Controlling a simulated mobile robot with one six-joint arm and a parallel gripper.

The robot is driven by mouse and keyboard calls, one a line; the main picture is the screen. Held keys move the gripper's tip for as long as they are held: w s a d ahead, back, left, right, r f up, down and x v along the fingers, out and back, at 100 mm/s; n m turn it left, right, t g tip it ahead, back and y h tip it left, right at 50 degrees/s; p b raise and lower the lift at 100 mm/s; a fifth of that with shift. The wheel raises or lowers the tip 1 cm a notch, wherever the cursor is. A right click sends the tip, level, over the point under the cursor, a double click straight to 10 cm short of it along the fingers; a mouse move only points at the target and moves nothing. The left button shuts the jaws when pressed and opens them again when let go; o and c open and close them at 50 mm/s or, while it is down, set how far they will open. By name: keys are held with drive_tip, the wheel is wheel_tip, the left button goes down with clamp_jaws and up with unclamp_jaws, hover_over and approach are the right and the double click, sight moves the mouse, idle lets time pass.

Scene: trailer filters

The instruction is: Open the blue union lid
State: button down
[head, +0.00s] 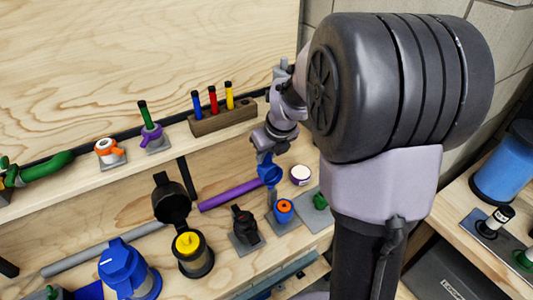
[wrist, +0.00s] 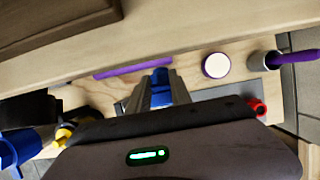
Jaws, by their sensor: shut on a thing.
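The blue union lid (head: 269,172) stands up above and slightly left of its union body (head: 284,211), which shows an orange ring with a blue centre on a grey plate. My gripper (head: 265,157) comes down from above and is shut on the blue lid. In the wrist view, the blue lid (wrist: 160,88) shows between the two grey fingers of my gripper (wrist: 160,92). The union body is hidden in the wrist view behind my gripper's own housing.
A black fitting (head: 244,226) stands close left of the union, and a green part (head: 320,202) lies close right. A purple tube (head: 231,195) and a white round cap (head: 300,175) lie behind. An open yellow-and-black canister (head: 193,257) stands further left. The upper shelf holds a wooden marker block (head: 223,119).

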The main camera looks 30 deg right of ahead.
drive_tip(key=shift+s+r+p, duration=0.15)
drive_tip(key=shift+s+p, duration=0.25)
drive_tip(key=shift+s, duration=0.9)
drive_tip(key=c, duration=1.2)
unclamp_jaws()
drive_tip(key=shift+o, duration=0.2)
drive_tip(key=p+v, duration=0.7)
drive_tip(key=v, duration=1)
drive_tip(key=shift+r, duration=0.3)
